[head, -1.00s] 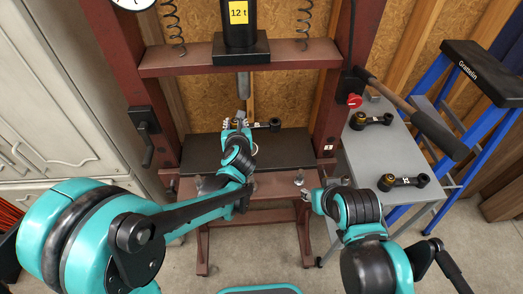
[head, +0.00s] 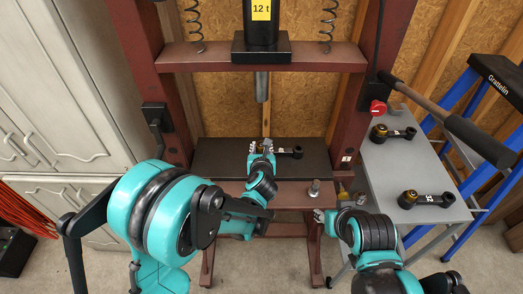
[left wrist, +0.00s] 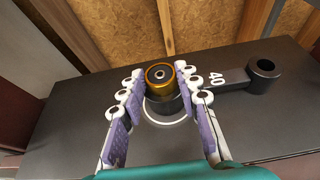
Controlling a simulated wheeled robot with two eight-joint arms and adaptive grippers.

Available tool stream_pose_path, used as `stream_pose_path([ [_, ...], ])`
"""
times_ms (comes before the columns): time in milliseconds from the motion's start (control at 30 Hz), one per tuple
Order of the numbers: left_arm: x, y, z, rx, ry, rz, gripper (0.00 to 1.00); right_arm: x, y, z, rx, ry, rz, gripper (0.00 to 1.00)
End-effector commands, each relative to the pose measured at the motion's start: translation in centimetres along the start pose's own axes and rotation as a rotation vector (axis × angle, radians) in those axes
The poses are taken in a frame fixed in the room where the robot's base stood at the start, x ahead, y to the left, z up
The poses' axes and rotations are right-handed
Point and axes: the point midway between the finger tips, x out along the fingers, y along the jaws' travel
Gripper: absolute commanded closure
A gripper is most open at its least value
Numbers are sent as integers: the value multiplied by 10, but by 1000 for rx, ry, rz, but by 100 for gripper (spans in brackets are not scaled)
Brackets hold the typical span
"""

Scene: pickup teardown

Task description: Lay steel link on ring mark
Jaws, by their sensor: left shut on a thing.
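My left gripper (head: 262,149) is shut on the dark steel link, around its large eye with a gold bushing (left wrist: 160,75). The link's arm, marked 40, points right to a small eye (left wrist: 263,70); it also shows in the head view (head: 291,152). The white ring mark (left wrist: 164,122) is on the black press plate (left wrist: 70,115). The large eye is over the ring mark, whose near arc shows, while the far part is hidden. Whether the link touches the plate, I cannot tell. My right gripper (head: 319,214) is away from the plate; its jaws are unclear.
The press ram (head: 262,86) hangs above the plate between red posts. At right, a grey cart (head: 386,165) carries two other links (head: 390,133) (head: 426,198). A long lever (head: 450,120) reaches over the cart. A metal pin (head: 314,188) stands on the red frame.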

Motion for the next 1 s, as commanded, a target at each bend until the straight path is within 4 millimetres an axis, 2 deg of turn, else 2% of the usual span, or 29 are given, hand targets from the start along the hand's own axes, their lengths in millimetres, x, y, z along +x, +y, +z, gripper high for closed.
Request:
stream_pose_path([
  [333,1,0,-2,0,-2,-1,100,2,0,2,0,0,0,60],
  [367,1,0,-2,0,0,0,60,2,0,1,0,0,0,60],
  [400,1,0,-2,0,0,0,49,1,0,1,0,0,0,60],
  [433,1,0,-2,0,0,0,47,1,0,1,0,0,0,60],
  [800,-2,0,2,0,0,-1,47,-2,0,-2,0,0,0,60],
  [867,-10,-1,2,2,0,-1,47,-4,0,-3,0,0,0,60],
  [1000,-38,-1,3,2,0,-2,47,-11,0,-8,0,0,0,60],
])
